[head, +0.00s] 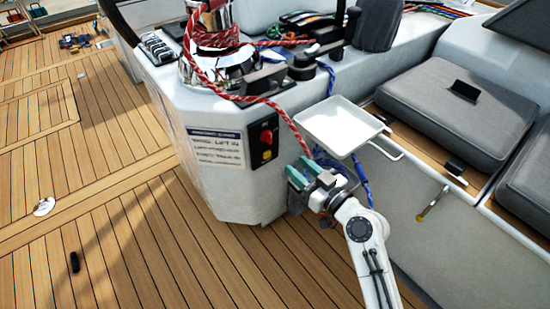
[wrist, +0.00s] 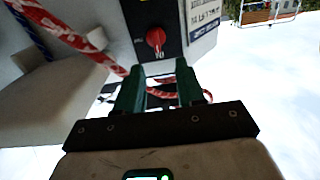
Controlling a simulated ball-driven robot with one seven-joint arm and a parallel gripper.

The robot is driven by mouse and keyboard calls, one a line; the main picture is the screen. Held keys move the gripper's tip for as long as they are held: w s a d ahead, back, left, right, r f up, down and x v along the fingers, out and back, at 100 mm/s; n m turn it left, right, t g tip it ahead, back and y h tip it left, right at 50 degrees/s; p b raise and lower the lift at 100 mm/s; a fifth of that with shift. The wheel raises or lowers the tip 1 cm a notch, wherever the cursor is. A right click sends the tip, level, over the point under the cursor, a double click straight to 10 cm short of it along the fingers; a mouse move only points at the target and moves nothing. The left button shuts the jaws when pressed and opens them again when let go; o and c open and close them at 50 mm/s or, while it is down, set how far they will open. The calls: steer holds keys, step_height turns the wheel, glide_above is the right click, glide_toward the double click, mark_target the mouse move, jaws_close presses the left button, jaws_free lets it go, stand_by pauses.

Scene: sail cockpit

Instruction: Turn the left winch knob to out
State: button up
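A red knob (head: 266,137) sits on a black panel (head: 257,152) with a yellow lower part, on the angled face of the white winch pedestal. In the wrist view the red knob (wrist: 156,38) lies beyond my fingertips, on the black plate with small white marks; which mark it points to I cannot tell. My gripper (head: 300,169) has green fingers and is to the right of and below the knob in the head view, apart from it.
A red-and-white rope (head: 287,118) hangs from the chrome winch past the panel towards my gripper; it also shows in the wrist view (wrist: 70,35). A white tray (head: 338,124) juts out above my gripper. Grey cushions (head: 435,105) lie right. The wooden deck (head: 110,220) is mostly clear.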

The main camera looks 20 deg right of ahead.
mark_target(271, 141)
steer(key=x, duration=1.1)
steer(key=shift+w+d, duration=0.15)
steer(key=shift+d, duration=0.15)
jaws_close()
